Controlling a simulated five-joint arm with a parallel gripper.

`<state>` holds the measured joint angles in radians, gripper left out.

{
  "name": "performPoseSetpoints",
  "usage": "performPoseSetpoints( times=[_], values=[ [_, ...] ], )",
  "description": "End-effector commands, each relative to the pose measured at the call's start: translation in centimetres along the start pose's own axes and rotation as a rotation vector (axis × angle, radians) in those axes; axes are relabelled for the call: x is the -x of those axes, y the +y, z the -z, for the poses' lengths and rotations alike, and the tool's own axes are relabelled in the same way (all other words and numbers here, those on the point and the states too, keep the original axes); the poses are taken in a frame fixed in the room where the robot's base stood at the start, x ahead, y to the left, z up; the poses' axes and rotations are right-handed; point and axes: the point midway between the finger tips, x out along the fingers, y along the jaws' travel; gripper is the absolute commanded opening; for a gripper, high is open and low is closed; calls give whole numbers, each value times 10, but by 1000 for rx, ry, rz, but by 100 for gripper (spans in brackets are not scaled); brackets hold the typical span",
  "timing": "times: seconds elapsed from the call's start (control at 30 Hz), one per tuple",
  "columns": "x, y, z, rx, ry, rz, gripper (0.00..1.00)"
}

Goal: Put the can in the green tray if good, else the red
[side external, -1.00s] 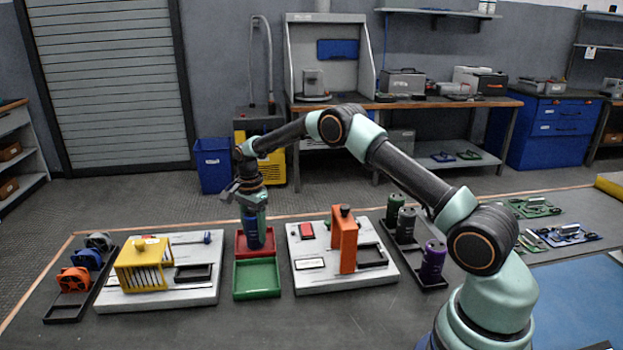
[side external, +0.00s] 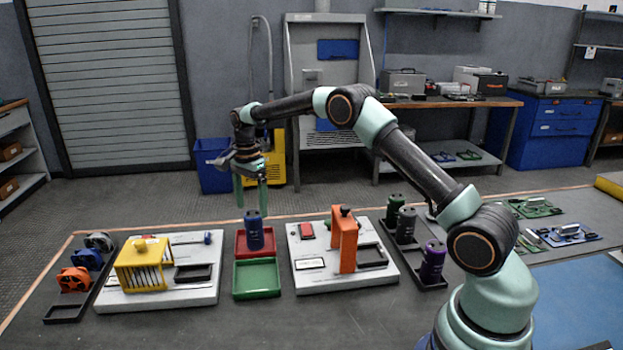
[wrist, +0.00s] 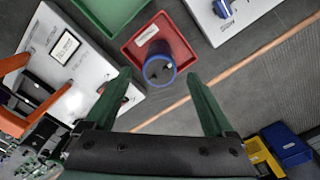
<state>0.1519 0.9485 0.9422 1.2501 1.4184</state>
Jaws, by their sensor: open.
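A dark blue can (side external: 254,231) stands upright in the red tray (side external: 240,246). In the wrist view the can (wrist: 159,70) shows from above, inside the red tray (wrist: 186,52). The green tray (side external: 257,278) sits directly in front of the red one and is empty. My gripper (side external: 250,204) is raised above the red tray with its green fingers apart and nothing between them. In the wrist view the fingertips (wrist: 160,80) are spread on either side of the can's line of view, clear of it.
A white board with a yellow rack (side external: 143,266) lies left of the trays. Another with an orange arch (side external: 344,240) lies right. A dark holder with a purple can (side external: 432,262) and two other cans stands further right. A rack of coloured spools (side external: 73,279) is far left.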

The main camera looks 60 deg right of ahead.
Motion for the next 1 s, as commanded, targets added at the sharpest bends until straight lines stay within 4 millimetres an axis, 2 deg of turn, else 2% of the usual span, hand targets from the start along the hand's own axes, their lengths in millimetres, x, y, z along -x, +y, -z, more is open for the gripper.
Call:
performPoseSetpoints(
  times=[0.1,0.37,0.53,0.67,0.8,1.0],
  values=[
    [21,0,0,0,0,3,89],
    [44,1,-1,13,1,6,89],
    [75,13,-10,136,9,45,89],
    [110,34,-22,304,27,98,89],
    [140,64,-34,494,56,152,89],
    [168,114,-51,762,111,225,89]
  ],
)
